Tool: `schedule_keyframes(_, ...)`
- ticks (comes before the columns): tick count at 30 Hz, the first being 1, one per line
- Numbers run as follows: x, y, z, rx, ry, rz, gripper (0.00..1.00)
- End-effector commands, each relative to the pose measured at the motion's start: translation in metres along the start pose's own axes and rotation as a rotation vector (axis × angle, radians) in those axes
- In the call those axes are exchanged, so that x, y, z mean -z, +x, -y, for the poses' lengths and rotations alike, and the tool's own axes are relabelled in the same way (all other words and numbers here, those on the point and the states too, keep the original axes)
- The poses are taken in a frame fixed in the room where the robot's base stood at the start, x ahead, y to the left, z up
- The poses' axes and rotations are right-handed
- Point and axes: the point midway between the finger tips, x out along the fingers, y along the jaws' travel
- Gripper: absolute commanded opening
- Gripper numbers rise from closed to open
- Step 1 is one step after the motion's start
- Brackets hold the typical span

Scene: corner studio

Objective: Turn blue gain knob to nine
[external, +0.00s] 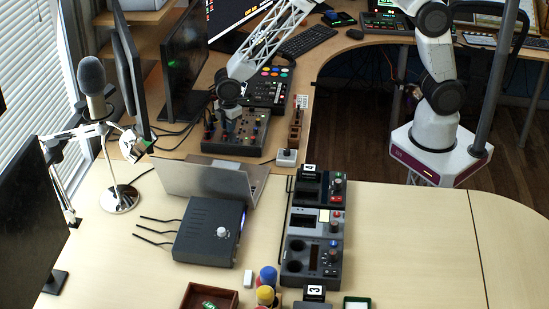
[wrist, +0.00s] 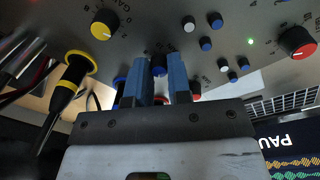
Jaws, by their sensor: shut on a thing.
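A grey panel box (external: 258,141) with several coloured knobs stands on the wooden desk in the external view; its panel face (wrist: 130,55) fills the upper wrist view. My gripper (external: 229,115) reaches down onto the box from above. In the wrist view its two blue fingers (wrist: 159,76) stand on either side of a small blue knob (wrist: 159,62) and are shut on it. The fingers hide part of the knob, and I cannot read its pointer or scale. The word "GAIN" is only partly legible on the panel.
A yellow knob (wrist: 104,24), a red knob (wrist: 297,42) and several small blue and white knobs surround the held one. A black cable plug with a yellow ring (wrist: 75,68) sticks out at left. In the external view, a laptop (external: 212,180) stands just in front.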

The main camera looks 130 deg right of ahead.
Motion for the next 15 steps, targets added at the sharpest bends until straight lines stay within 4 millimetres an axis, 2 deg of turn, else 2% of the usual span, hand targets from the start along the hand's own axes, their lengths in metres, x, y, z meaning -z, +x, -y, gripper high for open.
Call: schedule_keyframes(15, 0.0001, -0.0005, -0.0009, -0.001, 0.489, 0.027, 0.0)
